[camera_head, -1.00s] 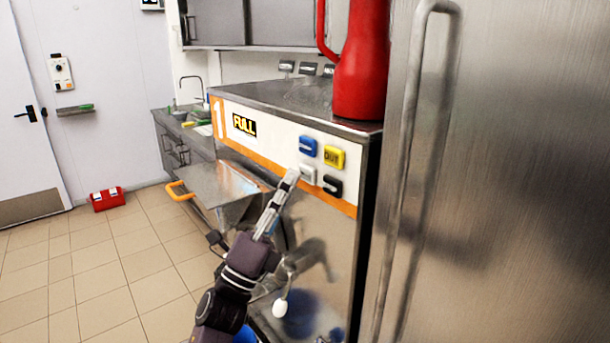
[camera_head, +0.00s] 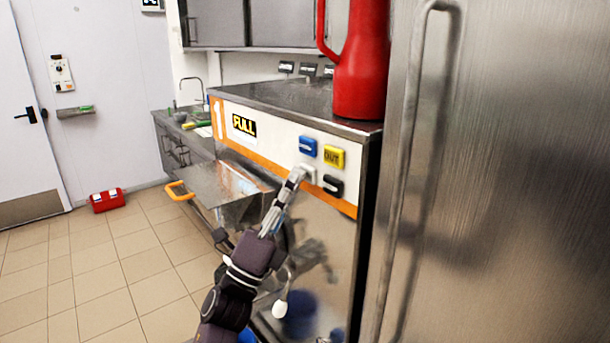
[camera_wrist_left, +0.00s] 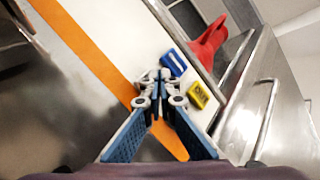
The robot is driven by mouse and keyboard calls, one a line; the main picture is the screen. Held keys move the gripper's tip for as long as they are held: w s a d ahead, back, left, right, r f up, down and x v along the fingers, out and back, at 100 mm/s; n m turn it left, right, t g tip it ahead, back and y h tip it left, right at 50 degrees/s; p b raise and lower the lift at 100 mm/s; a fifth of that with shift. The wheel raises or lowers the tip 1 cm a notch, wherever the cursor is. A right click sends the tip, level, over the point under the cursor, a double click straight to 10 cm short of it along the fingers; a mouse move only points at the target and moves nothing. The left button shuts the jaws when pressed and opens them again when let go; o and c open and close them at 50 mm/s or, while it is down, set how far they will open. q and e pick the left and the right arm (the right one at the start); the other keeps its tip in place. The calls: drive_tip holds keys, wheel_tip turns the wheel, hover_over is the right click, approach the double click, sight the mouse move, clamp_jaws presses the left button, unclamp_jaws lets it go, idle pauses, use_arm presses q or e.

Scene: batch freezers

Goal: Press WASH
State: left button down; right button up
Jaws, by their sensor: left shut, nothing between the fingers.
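The batch freezer's white panel (camera_head: 270,138) carries a blue button (camera_head: 308,146), a yellow button (camera_head: 334,157) marked OUT, a white button (camera_head: 310,174) and a black button (camera_head: 333,186). I cannot read the word WASH on any of them. My left gripper (camera_head: 297,175) is shut and empty, its tips at the white button and partly covering it; I cannot tell whether they touch. In the left wrist view the shut fingers (camera_wrist_left: 153,78) point at the panel, just beside the blue button (camera_wrist_left: 173,63) and the yellow button (camera_wrist_left: 198,96).
A red jug (camera_head: 361,75) stands on the freezer's top. A steel door with a long handle (camera_head: 408,150) is close on the right. A steel chute (camera_head: 222,188) with an orange handle juts out left of my arm. A red box (camera_head: 107,200) lies on the tiled floor.

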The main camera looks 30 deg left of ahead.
use_arm(q)
drive_tip(key=shift+w+d, duration=0.1)
drive_tip(key=shift+w, duration=0.1)
idle(0.3)
drive_tip(key=shift+s, duration=0.1)
drive_tip(key=shift+s+a, duration=0.35)
drive_tip(key=shift+s, duration=0.4)
drive_tip(key=s, duration=0.1)
drive_tip(key=s+a, duration=0.1)
drive_tip(key=s, duration=0.1)
drive_tip(key=s+a, duration=0.1)
drive_tip(key=shift+s, duration=0.3)
idle(0.9)
